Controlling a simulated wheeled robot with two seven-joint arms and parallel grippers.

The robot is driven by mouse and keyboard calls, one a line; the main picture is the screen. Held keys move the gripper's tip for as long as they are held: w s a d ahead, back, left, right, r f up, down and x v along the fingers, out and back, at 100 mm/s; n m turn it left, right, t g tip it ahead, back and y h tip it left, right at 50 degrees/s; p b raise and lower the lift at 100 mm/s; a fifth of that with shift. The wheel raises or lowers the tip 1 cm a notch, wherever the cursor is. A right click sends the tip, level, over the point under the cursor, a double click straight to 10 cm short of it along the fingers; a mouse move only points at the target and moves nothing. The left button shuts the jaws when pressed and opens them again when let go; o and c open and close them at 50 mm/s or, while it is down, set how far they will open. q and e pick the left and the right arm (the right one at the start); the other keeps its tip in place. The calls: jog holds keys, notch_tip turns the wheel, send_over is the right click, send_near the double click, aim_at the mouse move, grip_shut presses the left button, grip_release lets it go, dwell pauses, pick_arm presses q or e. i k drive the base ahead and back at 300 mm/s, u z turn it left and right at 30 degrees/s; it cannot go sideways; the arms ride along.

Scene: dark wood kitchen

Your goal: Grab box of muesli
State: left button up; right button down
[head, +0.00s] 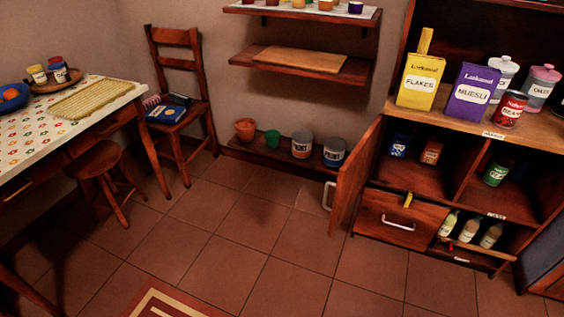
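The purple muesli box (472,94) stands upright on the counter of the wooden cabinet at the right. Its white label reads MUESLI. A yellow flakes box (420,82) stands to its left, with a narrow gap between them. A red can (509,109) stands just to its right. Neither of my grippers shows in the head view.
The cabinet (455,118) has an open door (354,180) swung out at its left. Jars (541,84) stand behind the can. A table (60,122), stool (98,163) and chair (178,112) are at the left. The tiled floor (240,240) in the middle is clear.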

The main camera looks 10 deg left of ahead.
aim_at(475, 86)
jog(key=u, duration=1.75)
jog(key=i, duration=1.8)
jog(key=z, duration=3.2)
